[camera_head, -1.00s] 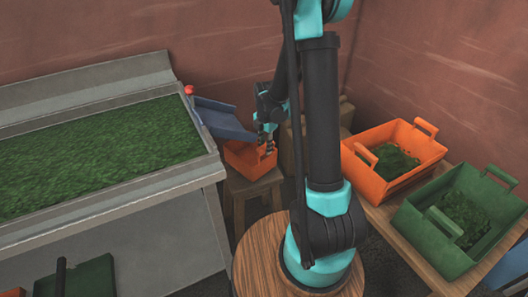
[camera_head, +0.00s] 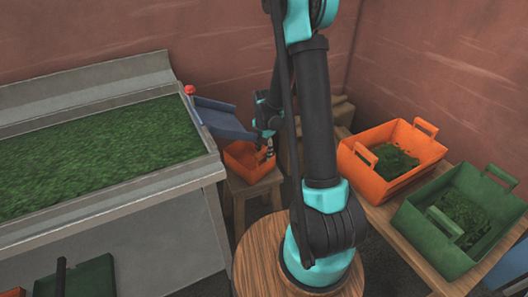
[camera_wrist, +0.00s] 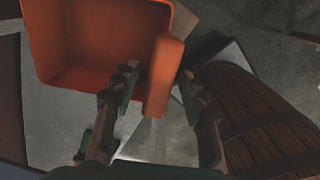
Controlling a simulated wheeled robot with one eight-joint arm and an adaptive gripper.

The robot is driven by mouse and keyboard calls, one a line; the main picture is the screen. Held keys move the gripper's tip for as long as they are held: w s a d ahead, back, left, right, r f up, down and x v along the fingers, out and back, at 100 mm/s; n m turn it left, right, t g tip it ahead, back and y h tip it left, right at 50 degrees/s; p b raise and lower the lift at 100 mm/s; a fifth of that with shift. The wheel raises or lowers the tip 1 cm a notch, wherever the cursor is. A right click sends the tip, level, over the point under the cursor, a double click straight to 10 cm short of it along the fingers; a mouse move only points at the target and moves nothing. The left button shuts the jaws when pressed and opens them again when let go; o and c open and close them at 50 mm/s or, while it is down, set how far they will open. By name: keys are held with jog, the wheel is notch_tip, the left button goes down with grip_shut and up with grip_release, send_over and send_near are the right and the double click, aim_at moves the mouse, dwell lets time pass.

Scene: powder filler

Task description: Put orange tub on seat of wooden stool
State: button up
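The orange tub (camera_head: 240,160) is upright on the wooden stool (camera_head: 262,186), below the end of the blue chute. My gripper (camera_head: 269,148) is at the tub's right side, partly hidden by my own arm. In the wrist view, the tub (camera_wrist: 100,45) fills the upper left and looks empty inside. My gripper (camera_wrist: 158,78) is open there, with its fingers apart and the tub's near edge between them. Whether either finger touches the tub is unclear. Little of the stool shows in the wrist view.
The blue chute (camera_head: 222,119) hangs beside the tub, off the grey trough (camera_head: 130,204) of green material. A larger orange tub (camera_head: 405,170) and a green tub (camera_head: 480,245) stand on a wooden table at right. A wooden barrel (camera_wrist: 255,115) is right of my gripper.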

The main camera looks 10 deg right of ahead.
jog(key=shift+r, duration=0.1)
notch_tip(320, 180, up, 12)
jog(key=s+d+m+t, duration=0.2)
jog(key=s+m, duration=0.8)
jog(key=m, duration=0.2)
jog(key=s+d+m+t, duration=0.2)
jog(key=s+d+m, duration=0.1)
jog(key=s+m, duration=0.8)
jog(key=shift+d+f+m, duration=0.15)
jog(key=shift+f+m, duration=0.2)
jog(key=shift+m, duration=0.65)
